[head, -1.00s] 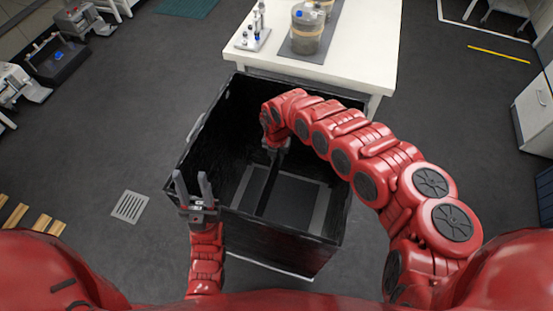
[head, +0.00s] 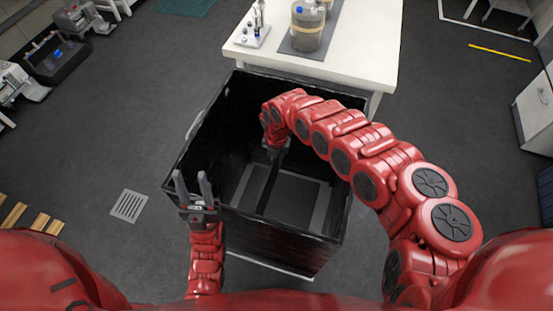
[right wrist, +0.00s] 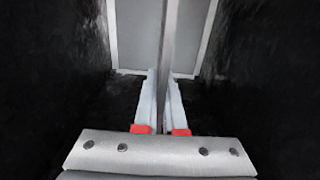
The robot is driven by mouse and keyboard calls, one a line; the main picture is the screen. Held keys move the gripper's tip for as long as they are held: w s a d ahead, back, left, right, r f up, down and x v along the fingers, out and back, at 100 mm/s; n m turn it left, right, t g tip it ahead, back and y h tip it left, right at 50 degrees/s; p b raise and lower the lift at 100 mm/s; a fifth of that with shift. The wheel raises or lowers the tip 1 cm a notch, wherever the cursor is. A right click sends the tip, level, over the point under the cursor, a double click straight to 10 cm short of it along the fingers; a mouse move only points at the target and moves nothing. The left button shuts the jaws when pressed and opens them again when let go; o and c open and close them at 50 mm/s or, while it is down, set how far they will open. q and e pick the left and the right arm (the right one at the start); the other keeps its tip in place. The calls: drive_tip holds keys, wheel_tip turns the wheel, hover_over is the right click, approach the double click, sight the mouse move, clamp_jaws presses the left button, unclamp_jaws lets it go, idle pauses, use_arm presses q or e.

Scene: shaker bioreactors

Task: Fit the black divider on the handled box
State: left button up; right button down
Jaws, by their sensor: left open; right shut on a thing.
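The handled box (head: 285,250) is a large black open-topped bin in front of me. A grey handle (head: 195,124) shows on its left side. The black divider (head: 266,190) is a thin dark strip inside the box, seen nearly edge-on. My right gripper (head: 276,152) reaches into the box and is shut on the divider; the right wrist view shows the divider (right wrist: 168,35) as a thin upright plate between the fingers (right wrist: 162,90). I cannot tell whether it touches the floor or walls. My left gripper (head: 193,182) is open and empty by the box's near left corner.
A white table (head: 360,55) stands behind the box, with a bottle (head: 307,28) on a grey mat and a small rack (head: 253,38). A floor drain (head: 129,205) lies to the left. The floor on both sides of the box is mostly clear.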

drive_tip(key=shift+f, duration=0.1)
drive_tip(key=shift+f+b, duration=0.5)
drive_tip(key=shift+b, duration=0.1)
drive_tip(key=c, duration=0.9)
unclamp_jaws()
wheel_tip(320, 180, up, 11)
drive_tip(key=shift+w+d+f, duration=0.1)
wheel_tip(320, 180, up, 7)
drive_tip(key=shift+f+p, duration=0.15)
drive_tip(key=shift+p, duration=1.05)
